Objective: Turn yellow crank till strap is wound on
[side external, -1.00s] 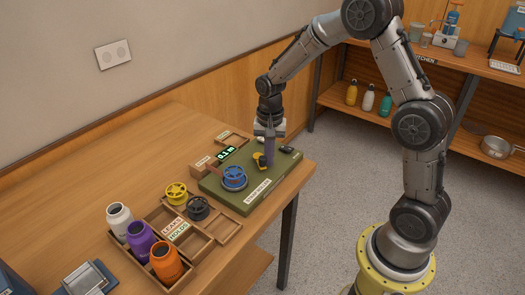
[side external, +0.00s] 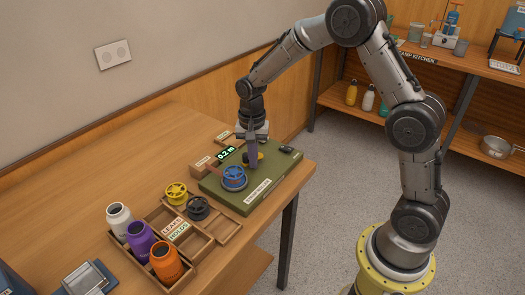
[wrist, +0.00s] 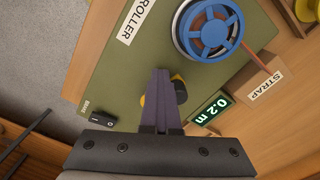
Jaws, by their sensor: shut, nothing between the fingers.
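My gripper (side external: 253,166) points down over the green strap roller board (side external: 207,184), its fingers shut together with nothing between them. In the wrist view the fingers (wrist: 161,72) cover much of the yellow crank (wrist: 177,92), and parts of it show on both sides of them. I cannot tell whether the fingers touch the crank. The blue spool (side external: 233,178) sits on the board beside the crank. In the wrist view a reddish strap (wrist: 258,62) runs from the blue spool (wrist: 210,32) to the box labelled STRAP (wrist: 260,90). The display (wrist: 210,110) reads 0.2 m.
A black switch (wrist: 109,119) sits at a board corner. A wooden tray (side external: 203,246) holds white, purple and orange bottles, plus yellow (side external: 176,193) and black (side external: 198,208) spools nearby. The table's right edge is close to the board.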

